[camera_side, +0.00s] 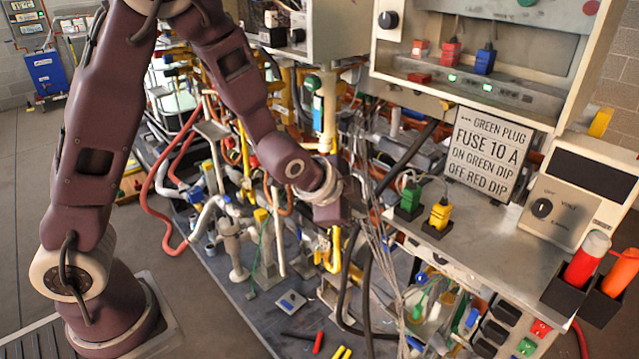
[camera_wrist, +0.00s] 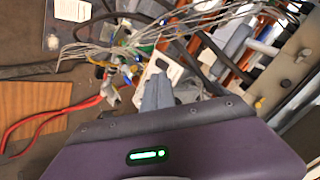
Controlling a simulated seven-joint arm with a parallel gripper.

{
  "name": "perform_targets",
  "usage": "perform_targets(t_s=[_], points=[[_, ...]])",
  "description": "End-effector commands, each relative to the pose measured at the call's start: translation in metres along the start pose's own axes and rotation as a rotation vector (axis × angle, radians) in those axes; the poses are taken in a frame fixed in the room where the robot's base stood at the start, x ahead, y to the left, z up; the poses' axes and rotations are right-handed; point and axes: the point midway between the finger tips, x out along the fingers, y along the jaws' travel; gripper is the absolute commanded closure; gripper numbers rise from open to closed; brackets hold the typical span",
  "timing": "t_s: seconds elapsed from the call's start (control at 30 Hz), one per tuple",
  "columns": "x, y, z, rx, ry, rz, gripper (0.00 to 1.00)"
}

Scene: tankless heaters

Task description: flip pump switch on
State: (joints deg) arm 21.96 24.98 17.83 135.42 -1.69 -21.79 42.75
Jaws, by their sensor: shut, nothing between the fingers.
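My gripper (camera_side: 352,208) hangs in the middle of the side view, among bundles of thin grey wires beside the bench. In the wrist view its fingers (camera_wrist: 157,88) are together and hold nothing. A pale plate with dark openings (camera_wrist: 172,68) lies just beyond the fingertips; I cannot tell whether they touch. No switch can be clearly identified as the pump switch. A small grey plate with a blue part (camera_side: 291,302) lies on the dark base panel in the side view, below and left of my gripper; its function cannot be read.
Loose grey wires (camera_wrist: 130,42) cross in front of the fingers. Red cables (camera_wrist: 52,115) lie at left in the wrist view. Dense pipes and hoses crowd around my arm. The bench holds green (camera_side: 410,198) and yellow (camera_side: 440,214) plugs and a fuse sign (camera_side: 490,150).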

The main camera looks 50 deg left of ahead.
Motion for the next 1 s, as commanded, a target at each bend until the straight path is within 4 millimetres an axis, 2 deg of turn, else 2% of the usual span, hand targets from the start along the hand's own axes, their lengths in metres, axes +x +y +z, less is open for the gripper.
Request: perform_targets(t_s=[0.2, 0.5, 0.7, 1.0], points=[[-0.043, -0.009, 0.001, -0.163, -0.012, 0.05, 1.0], [-0.099, -0.011, 0.009, -0.34, -0.035, 0.108, 1.0], [-0.117, -0.009, 0.013, -0.395, -0.047, 0.126, 1.0], [-0.12, -0.009, 0.014, -0.403, -0.049, 0.13, 1.0]])
